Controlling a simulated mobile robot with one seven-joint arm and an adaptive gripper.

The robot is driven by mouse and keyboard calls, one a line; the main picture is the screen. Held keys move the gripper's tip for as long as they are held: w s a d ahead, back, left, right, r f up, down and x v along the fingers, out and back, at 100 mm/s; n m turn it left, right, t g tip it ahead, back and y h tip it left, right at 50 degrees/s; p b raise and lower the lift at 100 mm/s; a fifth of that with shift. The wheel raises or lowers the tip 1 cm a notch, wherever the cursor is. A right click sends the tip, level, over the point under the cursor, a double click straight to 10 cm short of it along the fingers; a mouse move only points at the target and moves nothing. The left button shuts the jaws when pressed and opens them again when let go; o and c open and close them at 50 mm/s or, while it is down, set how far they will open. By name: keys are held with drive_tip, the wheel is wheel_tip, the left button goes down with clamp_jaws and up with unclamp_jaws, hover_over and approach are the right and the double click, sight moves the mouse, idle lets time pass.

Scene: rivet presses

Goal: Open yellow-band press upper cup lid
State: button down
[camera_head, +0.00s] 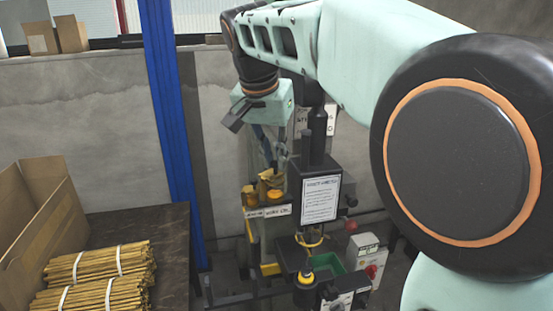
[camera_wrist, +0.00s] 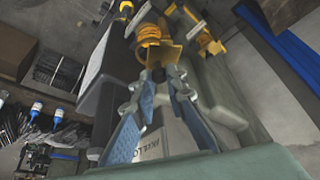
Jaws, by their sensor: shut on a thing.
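The press (camera_head: 321,170) is a dark upright machine with a white notice on its front. At its left side is a yellow-orange upper cup (camera_head: 269,183); it also shows in the wrist view (camera_wrist: 149,34). A tan lid (camera_wrist: 165,54) sits against this cup, just beyond my fingertips. My gripper (camera_head: 277,162) reaches down over the cup from above. In the wrist view my gripper (camera_wrist: 161,74) has its fingertips together at the lid's edge, shut on it. The exact grip and how far the lid is raised are unclear.
A second yellow cup (camera_head: 249,196) stands left of the upper cup. A control box with a red button (camera_head: 370,271) is at lower right. A blue post (camera_head: 170,120) rises at left. A dark table (camera_head: 170,240) holds an open carton (camera_head: 45,205) and bundled rods (camera_head: 95,280).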

drive_tip(key=n+y, duration=0.1)
drive_tip(key=n, duration=0.1)
drive_tip(key=n+p, duration=0.1)
drive_tip(key=n, duration=0.1)
drive_tip(key=w+a+n+y, duration=0.1)
drive_tip(key=n, duration=0.1)
drive_tip(key=shift+r+y, duration=0.1)
drive_tip(key=shift+y, duration=0.2)
drive_tip(key=n, duration=0.2)
drive_tip(key=a+n+y+p, duration=0.1)
drive_tip(key=n, duration=0.1)
drive_tip(key=n+g+p, duration=0.1)
drive_tip(key=n, duration=0.1)
drive_tip(key=shift+w+a+y, duration=0.2)
drive_tip(key=shift+a+y, duration=0.1)
drive_tip(key=shift+y, duration=0.1)
drive_tip(key=c, duration=1.9)
unclamp_jaws()
drive_tip(key=shift+c, duration=0.2)
drive_tip(key=v, duration=1.1)
drive_tip(key=shift+r, duration=0.35)
